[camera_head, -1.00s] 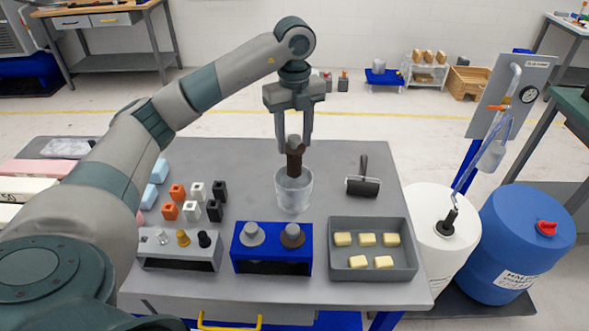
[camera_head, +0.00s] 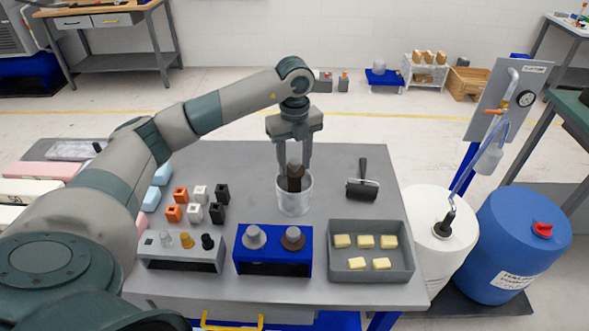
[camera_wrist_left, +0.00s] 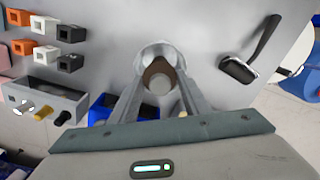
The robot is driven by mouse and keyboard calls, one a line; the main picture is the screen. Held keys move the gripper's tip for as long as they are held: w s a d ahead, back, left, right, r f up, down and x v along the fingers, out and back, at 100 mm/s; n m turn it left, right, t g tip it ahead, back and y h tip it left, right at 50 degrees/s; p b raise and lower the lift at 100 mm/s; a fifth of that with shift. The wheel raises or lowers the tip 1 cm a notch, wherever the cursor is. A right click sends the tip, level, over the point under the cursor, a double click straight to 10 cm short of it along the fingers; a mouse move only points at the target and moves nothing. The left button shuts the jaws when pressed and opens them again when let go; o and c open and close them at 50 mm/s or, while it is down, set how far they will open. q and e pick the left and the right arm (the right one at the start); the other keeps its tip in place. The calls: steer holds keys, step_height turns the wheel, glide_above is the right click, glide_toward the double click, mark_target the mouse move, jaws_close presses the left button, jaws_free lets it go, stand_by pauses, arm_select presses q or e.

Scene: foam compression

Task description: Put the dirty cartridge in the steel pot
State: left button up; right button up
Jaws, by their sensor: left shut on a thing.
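The dirty cartridge (camera_head: 295,183) is dark brown with a grey top and hangs upright between the fingers of my left gripper (camera_head: 294,164). Its lower part is inside the mouth of the steel pot (camera_head: 294,205), a shiny open cylinder on the grey table. I cannot tell whether it touches the pot's bottom. In the left wrist view the fingers are shut on the cartridge (camera_wrist_left: 158,70), with the pot's rim (camera_wrist_left: 158,46) around it. My right gripper is not in view.
A blue stand (camera_head: 273,264) with two round-topped pieces is in front of the pot. A grey tray (camera_head: 371,275) of yellow blocks and a black roller (camera_head: 363,188) lie to the right. Small coloured blocks (camera_head: 191,208) and a grey rack (camera_head: 180,263) are left. The table behind the pot is clear.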

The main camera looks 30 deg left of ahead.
mark_target(295, 172)
arm_select(q)
steer(key=shift+f, duration=0.1)
steer(key=shift+f, duration=0.25)
step_height(295, 172, down, 3)
steer(key=shift+r+p, duration=0.15)
steer(key=shift+p, duration=0.7)
steer(key=shift+f, duration=0.4)
steer(key=o, duration=1.2)
